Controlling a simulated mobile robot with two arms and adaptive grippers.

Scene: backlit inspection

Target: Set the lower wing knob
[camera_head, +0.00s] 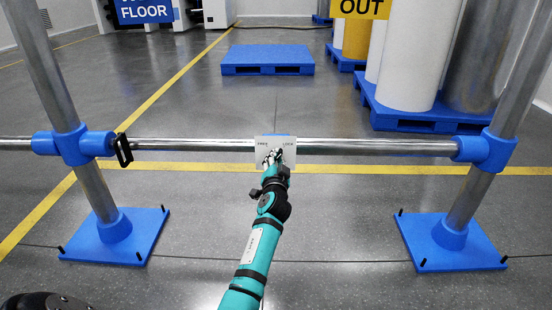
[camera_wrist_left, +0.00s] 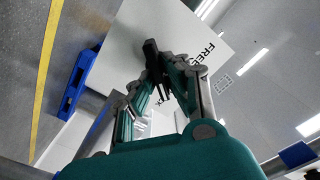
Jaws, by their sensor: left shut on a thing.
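A white plate (camera_head: 260,162) with small labels, FREE at left and LOCK at right, is mounted on the horizontal metal rail in the head view. It fills the upper middle of the left wrist view (camera_wrist_left: 185,28), where FREE is readable at a slant. My left gripper (camera_head: 273,157) is in front of the plate, with its fingers (camera_wrist_left: 163,88) shut on a dark piece that appears to be the wing knob (camera_wrist_left: 151,52). The fingers hide most of the knob, so its angle cannot be told. My right gripper is not in view.
The rail (camera_head: 370,147) runs between two posts on blue bases (camera_head: 435,255). A black handle (camera_head: 123,150) is on the rail at left. Behind are a blue pallet (camera_head: 267,68) and white drums (camera_head: 412,60) on another pallet. The floor between is clear.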

